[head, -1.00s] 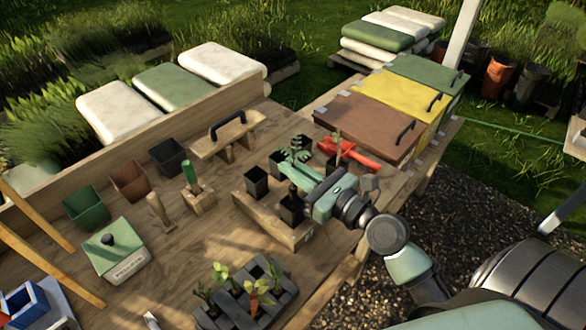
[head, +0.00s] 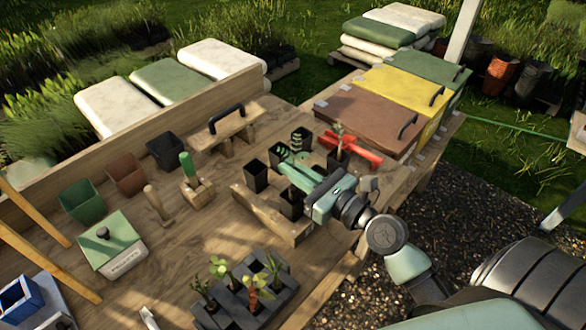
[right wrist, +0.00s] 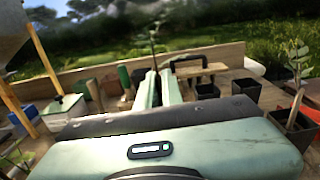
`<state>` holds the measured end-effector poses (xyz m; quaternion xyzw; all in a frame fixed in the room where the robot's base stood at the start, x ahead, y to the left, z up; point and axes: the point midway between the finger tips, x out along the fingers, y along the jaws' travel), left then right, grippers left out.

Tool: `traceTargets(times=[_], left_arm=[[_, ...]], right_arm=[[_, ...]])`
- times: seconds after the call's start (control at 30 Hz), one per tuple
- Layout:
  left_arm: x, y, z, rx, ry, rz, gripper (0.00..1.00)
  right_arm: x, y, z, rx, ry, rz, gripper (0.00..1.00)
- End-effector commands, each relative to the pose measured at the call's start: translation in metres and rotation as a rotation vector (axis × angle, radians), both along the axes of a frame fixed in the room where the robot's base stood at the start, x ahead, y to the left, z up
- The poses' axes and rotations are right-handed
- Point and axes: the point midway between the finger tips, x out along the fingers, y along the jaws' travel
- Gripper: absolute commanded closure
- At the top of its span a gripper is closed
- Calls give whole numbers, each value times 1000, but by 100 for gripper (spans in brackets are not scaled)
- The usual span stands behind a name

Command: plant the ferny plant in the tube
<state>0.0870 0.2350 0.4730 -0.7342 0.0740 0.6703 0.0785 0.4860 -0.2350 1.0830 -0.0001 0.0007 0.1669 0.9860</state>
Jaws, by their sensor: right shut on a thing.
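My right gripper (head: 284,160) reaches in from the right over a wooden stand of black square tubes. It is shut on the ferny plant, a thin stem with small dark green leaves that rises between the fingertips in the right wrist view (right wrist: 153,43). In the head view, the plant's lower part is hard to make out among the tubes. Black tubes (head: 255,179) stand around the fingers, one of them partly behind the gripper (head: 291,208). Another tube (right wrist: 297,126) at the right of the wrist view holds a leafy plant. I cannot tell whether the held plant touches a tube. My left gripper is out of view.
A dark tray (head: 277,302) with several seedlings stands in front. A red tool (head: 362,153) lies behind the gripper, near the brown-lidded bin (head: 365,118). Green, brown and black pots (head: 82,202), a dibber (head: 155,203) and a lidded box (head: 112,245) are to the left.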

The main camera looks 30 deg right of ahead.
Motion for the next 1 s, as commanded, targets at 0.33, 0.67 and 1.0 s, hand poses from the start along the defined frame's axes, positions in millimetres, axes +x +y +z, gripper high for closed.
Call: traceTargets(times=[0.33, 0.67, 1.0], left_arm=[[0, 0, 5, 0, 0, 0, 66], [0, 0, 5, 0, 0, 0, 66], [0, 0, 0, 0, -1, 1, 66]], right_arm=[[0, 0, 2, 0, 0, 0, 100], [0, 0, 1, 0, 0, 0, 100], [0, 0, -7, -1, 0, 0, 100]])
